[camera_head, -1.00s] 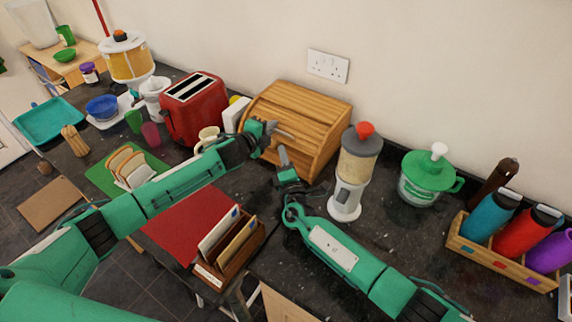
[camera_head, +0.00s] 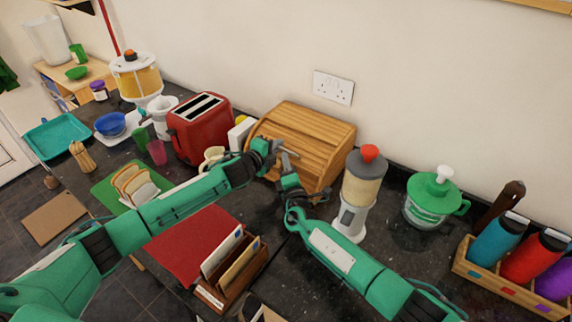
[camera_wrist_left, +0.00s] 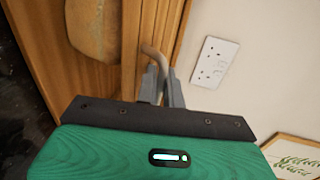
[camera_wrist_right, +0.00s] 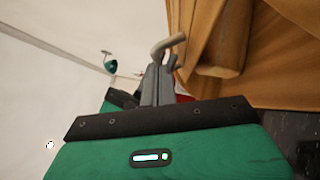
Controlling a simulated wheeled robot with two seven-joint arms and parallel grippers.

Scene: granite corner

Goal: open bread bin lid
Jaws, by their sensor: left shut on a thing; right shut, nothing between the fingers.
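The wooden bread bin (camera_head: 312,130) stands against the wall, its slatted curved lid facing me. I cannot tell if the lid is lifted. My left gripper (camera_head: 284,154) is at the bin's front. In the left wrist view, its fingers (camera_wrist_left: 161,85) are closed around a curved light-brown piece (camera_wrist_left: 152,52), which looks like a lid handle, beside the wood. My right gripper (camera_head: 289,178) is just below and in front of the bin. In the right wrist view, its fingers (camera_wrist_right: 156,85) are shut and empty; a similar curved piece (camera_wrist_right: 166,44) shows at their tips.
A red toaster (camera_head: 202,125) and a cream mug (camera_head: 212,156) stand left of the bin. A grey-topped dispenser (camera_head: 361,180) stands close on its right, near my right arm. A letter rack (camera_head: 235,283) sits in front. A green lidded jar (camera_head: 432,198) is farther right.

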